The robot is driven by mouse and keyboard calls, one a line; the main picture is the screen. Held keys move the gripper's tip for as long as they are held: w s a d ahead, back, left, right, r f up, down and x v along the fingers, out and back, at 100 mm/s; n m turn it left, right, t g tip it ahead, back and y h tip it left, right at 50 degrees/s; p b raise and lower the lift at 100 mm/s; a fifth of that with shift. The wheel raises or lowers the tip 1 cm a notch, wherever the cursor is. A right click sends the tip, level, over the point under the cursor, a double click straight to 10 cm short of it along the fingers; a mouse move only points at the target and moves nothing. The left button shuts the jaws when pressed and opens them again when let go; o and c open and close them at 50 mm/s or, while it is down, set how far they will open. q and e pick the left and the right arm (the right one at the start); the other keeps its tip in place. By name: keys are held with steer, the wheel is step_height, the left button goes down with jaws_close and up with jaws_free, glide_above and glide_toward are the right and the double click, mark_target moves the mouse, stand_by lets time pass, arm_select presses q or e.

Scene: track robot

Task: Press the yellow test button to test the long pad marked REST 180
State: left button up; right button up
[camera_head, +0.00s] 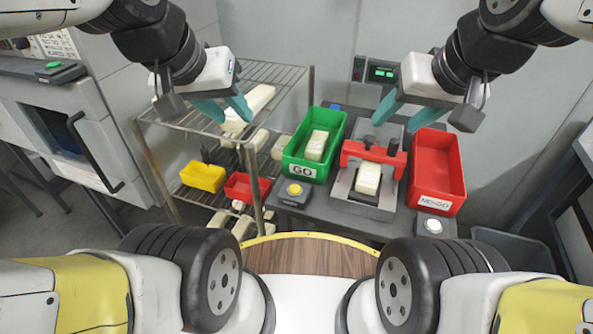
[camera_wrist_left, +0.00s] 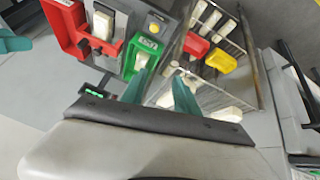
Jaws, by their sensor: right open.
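The yellow test button (camera_head: 294,189) sits on a small grey box in front of the green GO bin; it also shows in the left wrist view (camera_wrist_left: 154,28). A pale pad (camera_head: 368,178) lies in the red-barred test fixture (camera_head: 373,155). A longer pale pad (camera_head: 258,99) lies on the wire rack's top shelf. I cannot read REST 180 on any pad. My left gripper (camera_head: 226,110) is open and empty above the rack, up and left of the button; its fingers (camera_wrist_left: 160,95) are apart. My right gripper (camera_head: 407,108) is open and empty above and behind the fixture.
The green GO bin (camera_head: 292,168) holds a pad (camera_head: 316,145). A red NO-GO bin (camera_head: 437,165) looks empty. A white button (camera_head: 433,226) stands in front. The wire rack (camera_head: 310,82) holds yellow and red bins and several pads. A lit green display (camera_head: 383,72) is behind.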

stand_by(0.4)
arm_select(q)
jaws_close()
stand_by(1.5)
